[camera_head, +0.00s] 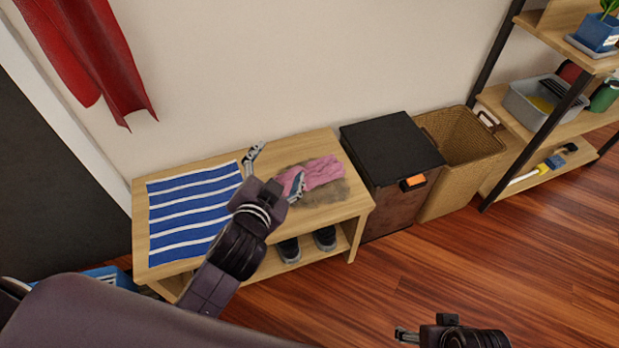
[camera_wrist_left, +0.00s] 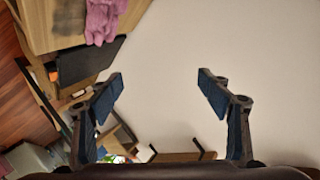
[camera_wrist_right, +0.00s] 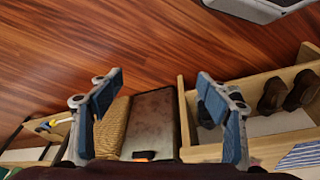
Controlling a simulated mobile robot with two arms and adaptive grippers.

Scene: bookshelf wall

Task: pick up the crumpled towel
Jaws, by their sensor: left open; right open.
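The crumpled pink towel (camera_head: 322,172) lies on the right part of the wooden bench (camera_head: 310,139), over a brown, dirty-looking patch. It also shows at the top of the left wrist view (camera_wrist_left: 101,20). My left gripper (camera_head: 275,172) is open and empty, above the bench. In the head view one finger overlaps the towel's left end; I see no grip on it. My right gripper (camera_wrist_right: 159,82) is open and empty. In the head view it shows low at the bottom edge, over the floor, away from the bench.
A blue-and-white striped cloth (camera_head: 192,213) lies flat on the bench's left part. Dark shoes (camera_head: 324,238) stand on its lower shelf. A black-lidded box (camera_head: 390,148), a wicker basket (camera_head: 462,140) and a shelf unit (camera_head: 545,115) stand to the right. A red cloth (camera_head: 88,50) hangs upper left. The front floor is clear.

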